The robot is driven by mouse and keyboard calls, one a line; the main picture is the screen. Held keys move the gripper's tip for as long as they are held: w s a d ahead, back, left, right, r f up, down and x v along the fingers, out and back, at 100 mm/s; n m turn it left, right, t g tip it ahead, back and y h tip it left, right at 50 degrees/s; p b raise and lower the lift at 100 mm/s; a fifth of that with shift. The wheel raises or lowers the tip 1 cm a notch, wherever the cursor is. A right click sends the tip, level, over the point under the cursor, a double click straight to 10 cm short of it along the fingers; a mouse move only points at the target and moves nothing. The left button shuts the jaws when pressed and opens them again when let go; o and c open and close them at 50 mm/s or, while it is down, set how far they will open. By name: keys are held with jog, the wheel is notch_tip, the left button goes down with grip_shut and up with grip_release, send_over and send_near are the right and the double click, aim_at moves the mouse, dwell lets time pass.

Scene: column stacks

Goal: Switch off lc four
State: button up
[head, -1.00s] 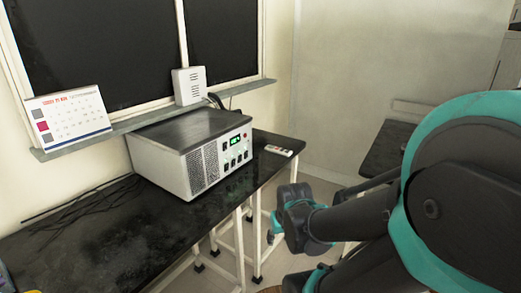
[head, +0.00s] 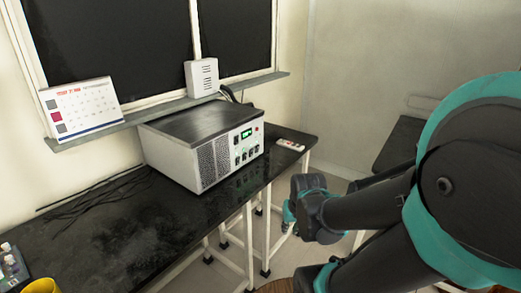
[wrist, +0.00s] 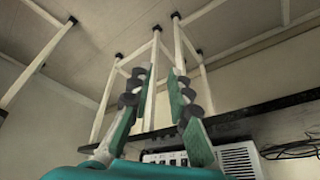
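A grey-white box-shaped unit (head: 212,150) with a dark top stands on the black bench. Its front panel (head: 247,144) carries a small green-lit display (head: 246,134), a red spot and a row of several small dark controls. Their labels are too small to read, so I cannot tell which one is lc four. In the wrist view, the unit (wrist: 235,158) appears upside down at the bottom, partly hidden by my gripper. My gripper (wrist: 163,72) has its two fingers apart with nothing between them.
The black bench (head: 110,225) has dark cables (head: 85,200) at its left. A small white-and-red item (head: 289,145) lies right of the unit. A calendar (head: 82,107) and a white box (head: 202,77) stand on the sill. A second dark table (head: 398,140) is at the right.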

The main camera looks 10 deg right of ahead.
aim_at(258, 149)
jog(key=w+r+m, duration=0.1)
jog(key=w+m, duration=0.1)
jog(key=w, duration=0.1)
jog(key=w+r+m+y, duration=0.1)
jog(key=w+m, duration=0.1)
jog(key=w, duration=0.1)
jog(key=w+a+r+m+y, duration=0.1)
jog(key=w+r+m, duration=0.1)
jog(key=w, duration=0.2)
jog(key=shift+w+m, duration=0.1)
jog(key=shift+m, duration=0.2)
grip_shut()
jog(key=w+d+r+m+t+y, duration=0.1)
jog(key=w+d+r+m, duration=0.1)
jog(key=w+m, duration=0.4)
jog(key=w+d+r+m+t+y, duration=0.1)
jog(key=w+d+r+m+y, duration=0.1)
jog(key=w+m, duration=0.5)
jog(key=w+d+r+m+t+y, duration=0.1)
jog(key=w+d+m, duration=0.3)
jog(key=w, duration=1.2)
jog(key=r+m+y, duration=0.1)
jog(key=m, duration=0.1)
jog(key=shift+w+r+m, duration=0.2)
jog(key=shift+r+m, duration=0.05)
jog(key=shift+m, duration=0.05)
jog(key=shift+a+f, duration=0.1)
jog(key=shift+a, duration=0.05)
